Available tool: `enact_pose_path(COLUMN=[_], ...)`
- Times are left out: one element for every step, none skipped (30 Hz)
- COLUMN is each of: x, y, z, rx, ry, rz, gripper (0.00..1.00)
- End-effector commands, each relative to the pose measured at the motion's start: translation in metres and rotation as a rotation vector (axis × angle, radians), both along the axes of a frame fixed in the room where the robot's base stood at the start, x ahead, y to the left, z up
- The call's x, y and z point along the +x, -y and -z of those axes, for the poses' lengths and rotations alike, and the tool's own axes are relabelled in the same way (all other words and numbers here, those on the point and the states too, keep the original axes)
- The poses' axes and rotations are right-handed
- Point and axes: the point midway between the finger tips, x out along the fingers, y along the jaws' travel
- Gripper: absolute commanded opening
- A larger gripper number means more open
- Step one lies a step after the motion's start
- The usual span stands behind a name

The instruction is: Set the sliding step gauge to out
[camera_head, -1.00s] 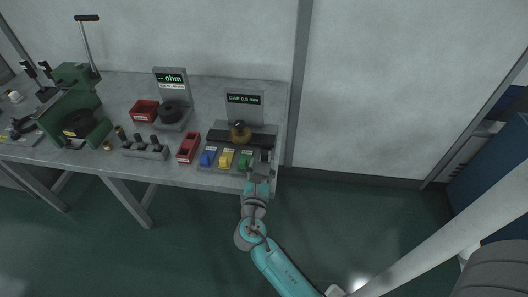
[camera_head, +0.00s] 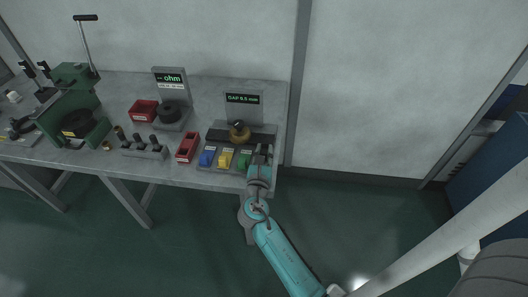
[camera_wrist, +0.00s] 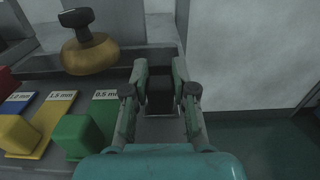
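The step gauge stands at the right end of the bench, with a dark cross bar (camera_head: 222,134) behind blue (camera_head: 207,158), yellow (camera_head: 225,160) and green (camera_head: 244,162) blocks. In the wrist view the yellow block (camera_wrist: 17,135) is by a 1.5 mm label and the green block (camera_wrist: 80,135) by a 0.5 mm label. A dark upright block (camera_wrist: 160,92) at the gauge's right end lies between the fingers of my gripper (camera_wrist: 160,80). The fingers are apart, one on each side; I cannot tell whether they touch it. My gripper (camera_head: 262,150) hides this block in the head view.
A brass knob with a black top (camera_wrist: 90,50) stands on the bar, left of my gripper. A display behind (camera_head: 243,99) shows a gap in mm. A red tray (camera_head: 188,147), a post rack (camera_head: 146,149) and a green press (camera_head: 75,110) stand further left. Right of the bench is open floor.

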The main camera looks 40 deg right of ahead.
Motion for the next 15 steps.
enact_pose_path(x=[0.0, 0.0, 0.0, 0.0, 0.0, 0.0, -0.001, -0.002, -0.004, -0.006, -0.009, -0.013, -0.016, -0.019, -0.023], y=[0.0, 0.0, 0.0, 0.0, 0.0, -0.001, -0.001, -0.003, -0.006, -0.009, -0.013, -0.018, -0.022, -0.026, -0.031], z=[0.0, 0.0, 0.0, 0.0, 0.0, 0.0, 0.0, 0.001, 0.001, 0.001, 0.002, 0.001, 0.001, 0.002, 0.001], rx=[0.0, 0.0, 0.0, 0.0, 0.0, 0.0, 0.0, 0.001, 0.0, 0.001, 0.002, 0.001, 0.001, 0.002, 0.001], ry=[0.0, 0.0, 0.0, 0.0, 0.0, 0.0, 0.0, -0.001, -0.001, -0.002, -0.003, -0.002, -0.002, -0.003, -0.002], rz=[0.0, 0.0, 0.0, 0.0, 0.0, 0.0, 0.0, -0.001, -0.002, -0.002, -0.002, -0.003, -0.004, -0.004, -0.004], gripper=[0.0, 0.0, 0.0, 0.0, 0.0, 0.0, 0.0, 0.0, 0.0, 0.0, 0.0, 0.0, 0.0, 0.0, 0.0])
